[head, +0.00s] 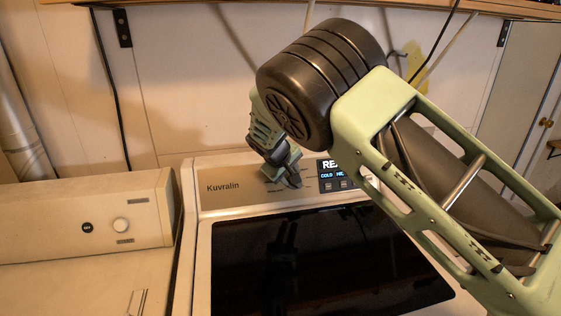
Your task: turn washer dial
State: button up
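The washer has a beige control panel (228,197) marked "Kuvralin" and a dark glass lid (320,262). A lit display (338,174) on the panel shows partly covered text, including "COLD". Small printed marks show on the panel around my gripper (285,180). My gripper points down at the panel, between the brand name and the display, its tips at or just above the surface. The washer's dial cannot be made out; the gripper covers that spot. Whether the fingers are apart, shut or touching a dial cannot be told.
A wall with a shelf edge (200,3) and dark brackets is behind. A door (525,95) is at the right.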

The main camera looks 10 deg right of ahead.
jog(key=b+v, duration=0.4)
jog(key=v, duration=1.2)
